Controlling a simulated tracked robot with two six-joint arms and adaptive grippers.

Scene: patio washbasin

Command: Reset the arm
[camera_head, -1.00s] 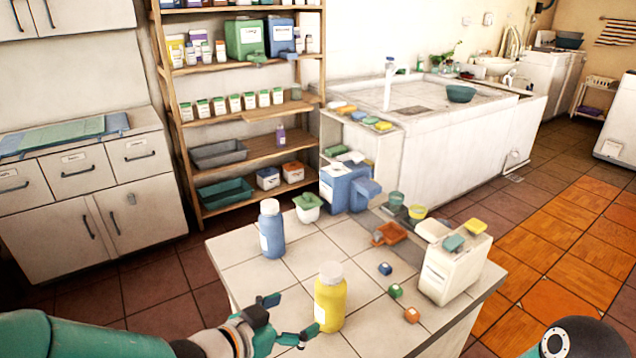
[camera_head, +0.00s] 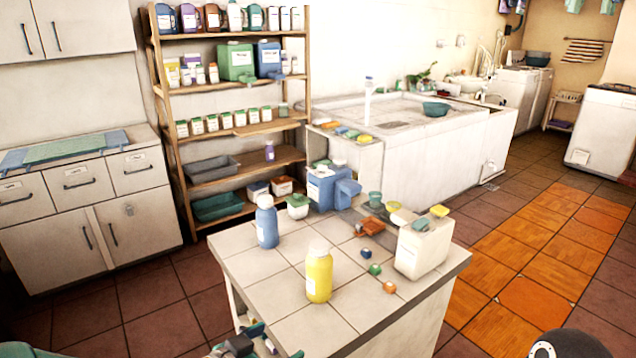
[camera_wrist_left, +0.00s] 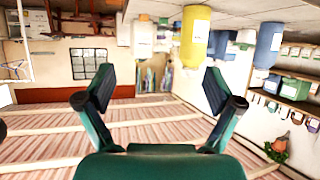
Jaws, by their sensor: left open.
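My left gripper (camera_head: 262,346) shows at the bottom edge of the head view, partly cut off, just in front of the table's near edge. In the left wrist view its two green fingers (camera_wrist_left: 157,86) are spread wide with nothing between them. A yellow bottle with a white cap (camera_head: 319,277) stands upright on the tiled table (camera_head: 283,288), apart from the gripper. A blue bottle (camera_head: 266,226) stands behind it to the left. Both the yellow bottle (camera_wrist_left: 195,38) and the blue bottle (camera_wrist_left: 216,88) appear upside down in the left wrist view. My right gripper is not visible.
A wooden shelf (camera_head: 240,131) and a cabinet (camera_head: 80,245) stand behind. The table's front left corner is clear.

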